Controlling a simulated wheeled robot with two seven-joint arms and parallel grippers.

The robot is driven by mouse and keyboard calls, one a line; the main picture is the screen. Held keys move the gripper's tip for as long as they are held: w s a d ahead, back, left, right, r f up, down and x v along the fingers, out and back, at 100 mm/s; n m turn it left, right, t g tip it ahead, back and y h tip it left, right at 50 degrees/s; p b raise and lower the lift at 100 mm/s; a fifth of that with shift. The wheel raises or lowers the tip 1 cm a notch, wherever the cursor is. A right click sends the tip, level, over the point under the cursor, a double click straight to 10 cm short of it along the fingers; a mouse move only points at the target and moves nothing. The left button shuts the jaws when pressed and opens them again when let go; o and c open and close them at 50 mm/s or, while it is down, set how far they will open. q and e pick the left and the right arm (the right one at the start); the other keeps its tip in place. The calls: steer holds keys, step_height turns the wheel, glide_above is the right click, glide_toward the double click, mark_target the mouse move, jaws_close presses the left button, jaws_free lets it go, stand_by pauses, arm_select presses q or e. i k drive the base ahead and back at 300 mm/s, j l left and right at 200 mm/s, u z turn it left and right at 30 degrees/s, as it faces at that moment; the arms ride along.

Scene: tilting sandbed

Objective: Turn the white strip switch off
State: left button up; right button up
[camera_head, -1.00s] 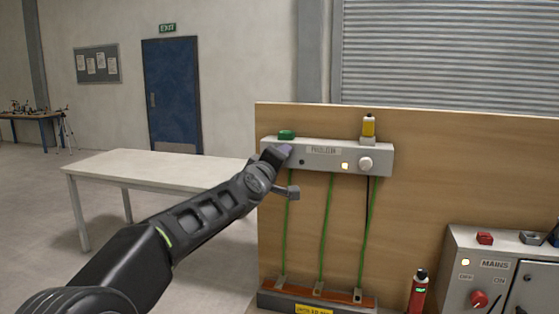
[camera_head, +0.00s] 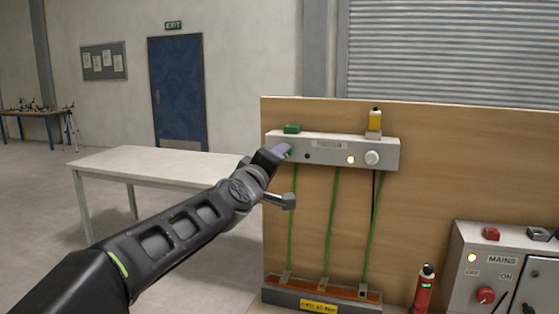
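The white strip (camera_head: 325,144) is a long pale box fixed near the top of a wooden board. Its front has a label, a dark round spot (camera_head: 307,156), a lit yellowish lamp (camera_head: 351,160) and a white round knob (camera_head: 372,158). My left gripper (camera_head: 282,151) is at the strip's left end, in front of its face. A small green patch shows beside the fingertips; I cannot tell if it is the switch. The gripper hides part of that end. I cannot tell whether it touches the strip or how far its fingers are apart. My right gripper is not clearly in view.
A green block (camera_head: 292,129) and a yellow-topped part (camera_head: 375,121) sit on the strip. Green cables (camera_head: 331,220) hang to a lower tray (camera_head: 283,292). A red cylinder (camera_head: 424,290) and a grey MAINS box (camera_head: 470,238) stand right. A white table (camera_head: 150,163) is at left.

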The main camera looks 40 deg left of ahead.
mark_target(372, 158)
steer(key=k+l, duration=0.25)
steer(key=k, duration=0.2)
steer(key=k+l, duration=0.25)
steer(key=k, duration=0.25)
